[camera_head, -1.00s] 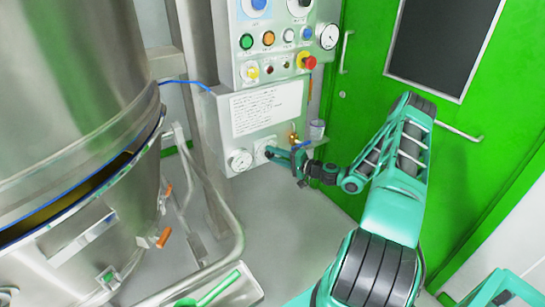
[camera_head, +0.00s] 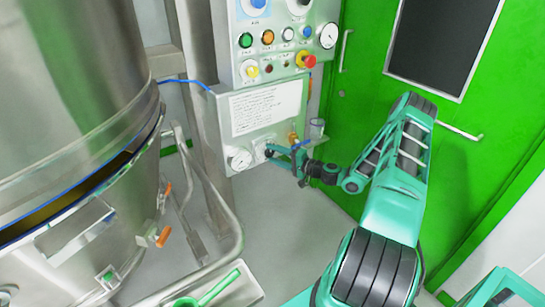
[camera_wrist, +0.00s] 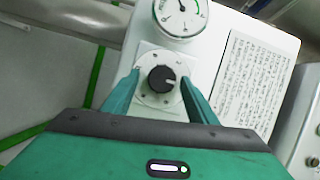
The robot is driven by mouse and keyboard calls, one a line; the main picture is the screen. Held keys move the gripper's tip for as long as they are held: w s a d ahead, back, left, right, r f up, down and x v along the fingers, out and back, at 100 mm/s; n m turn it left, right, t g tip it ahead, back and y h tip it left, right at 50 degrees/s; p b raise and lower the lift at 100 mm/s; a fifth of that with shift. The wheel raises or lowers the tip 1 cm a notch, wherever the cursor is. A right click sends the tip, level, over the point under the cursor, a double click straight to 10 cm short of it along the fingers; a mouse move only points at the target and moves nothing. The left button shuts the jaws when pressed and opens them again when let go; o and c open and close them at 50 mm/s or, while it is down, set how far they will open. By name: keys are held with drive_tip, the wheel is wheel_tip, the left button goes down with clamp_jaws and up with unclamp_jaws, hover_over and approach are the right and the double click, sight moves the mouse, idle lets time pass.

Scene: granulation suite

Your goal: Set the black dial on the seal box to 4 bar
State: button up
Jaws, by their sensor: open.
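The black dial (camera_wrist: 162,79) sits on a pale round scale plate on the seal box (camera_wrist: 212,60). In the wrist view its white pointer mark points to the right and slightly up; the scale numbers are too small to read. My gripper (camera_wrist: 160,88) is open, with one teal finger on each side of the dial and a gap to it on both sides. In the head view my gripper (camera_head: 284,150) is at the lower front of the seal box (camera_head: 232,165), and the dial is only partly visible there. A round pressure gauge (camera_wrist: 182,14) sits beside the dial.
A printed sheet (camera_head: 265,108) is on the box. A brass valve with a blue handle (camera_head: 302,144) is close to my gripper on its right. A control panel with a red button (camera_head: 307,61) is above. A steel vessel (camera_head: 80,100) stands at left.

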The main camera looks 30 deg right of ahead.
drive_tip(key=v, duration=1)
drive_tip(key=shift+s, duration=0.2)
drive_tip(key=shift+d, duration=0.1)
drive_tip(key=s+a+r+n+g, duration=0.4)
drive_tip(key=s+a+n+g, duration=0.3)
drive_tip(key=a+g, duration=0.4)
drive_tip(key=s+r+g+h, duration=0.1)
drive_tip(key=s+r+h, duration=0.1)
drive_tip(key=s+r, duration=0.4)
drive_tip(key=s+a+r+m+g+h, duration=0.1)
drive_tip(key=s+r+g+h, duration=0.1)
drive_tip(key=s+r, duration=0.5)
drive_tip(key=s+a+r+g+h, duration=0.1)
drive_tip(key=s+r, duration=0.6)
drive_tip(key=s, duration=0.9)
drive_tip(key=shift+a+r+m+g+h, duration=0.2)
drive_tip(key=shift+m+g+h, duration=0.2)
drive_tip(key=shift+h, duration=0.5)
